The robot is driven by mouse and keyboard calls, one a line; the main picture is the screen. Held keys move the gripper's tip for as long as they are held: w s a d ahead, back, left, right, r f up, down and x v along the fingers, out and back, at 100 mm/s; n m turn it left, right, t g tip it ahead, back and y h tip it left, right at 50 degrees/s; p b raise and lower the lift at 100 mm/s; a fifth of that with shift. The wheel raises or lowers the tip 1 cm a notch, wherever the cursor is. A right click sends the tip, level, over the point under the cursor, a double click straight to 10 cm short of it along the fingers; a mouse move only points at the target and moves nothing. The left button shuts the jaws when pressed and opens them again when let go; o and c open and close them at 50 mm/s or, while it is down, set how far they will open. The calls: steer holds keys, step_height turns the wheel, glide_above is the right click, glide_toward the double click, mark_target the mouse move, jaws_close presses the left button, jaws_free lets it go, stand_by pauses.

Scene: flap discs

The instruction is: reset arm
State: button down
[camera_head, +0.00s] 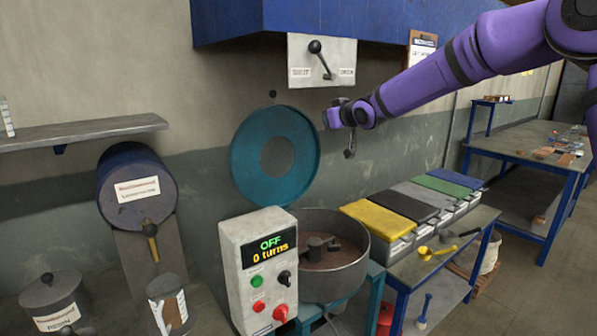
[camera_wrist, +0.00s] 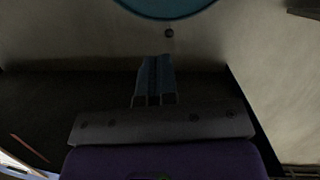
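My purple arm reaches in from the upper right in the head view. My gripper (camera_head: 331,118) is at its end, in the air in front of the wall, below the lever plate and above the mixing pan. In the wrist view the two bluish fingers of my gripper (camera_wrist: 154,75) lie side by side with no gap that I can see, and nothing shows between them. The wrist view is dark.
The round pan (camera_head: 335,280) stands beside a control box (camera_head: 258,265) reading OFF, 0 turns. A teal disc lid (camera_head: 245,160) is behind. Coloured-lid bins (camera_head: 375,220) and scoops are on the right table. A lever plate (camera_head: 321,72) is above. A drum (camera_head: 138,205) is left.

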steer(key=s+d+r+m+g+h, duration=0.1)
steer(key=s+d+r+h, duration=0.15)
steer(key=s+d, duration=0.4)
steer(key=s+d+r+m+g+h, duration=0.1)
steer(key=s+d+h, duration=0.2)
steer(key=s, duration=0.7)
steer(key=s+d+f+m+g, duration=0.1)
steer(key=s+d, duration=0.3)
steer(key=s, duration=0.8)
steer(key=s+d+f+m+g+h, duration=0.1)
steer(key=s+d+f+m+g, duration=0.1)
steer(key=s, duration=1.1)
steer(key=s+d+f+m+g, duration=0.2)
steer(key=s+d+f, duration=0.2)
steer(key=s, duration=0.8)
steer(key=shift+s+d+f+g+h, duration=0.2)
steer(key=shift+d+f+g+h, duration=0.15)
steer(key=shift+d, duration=0.65)
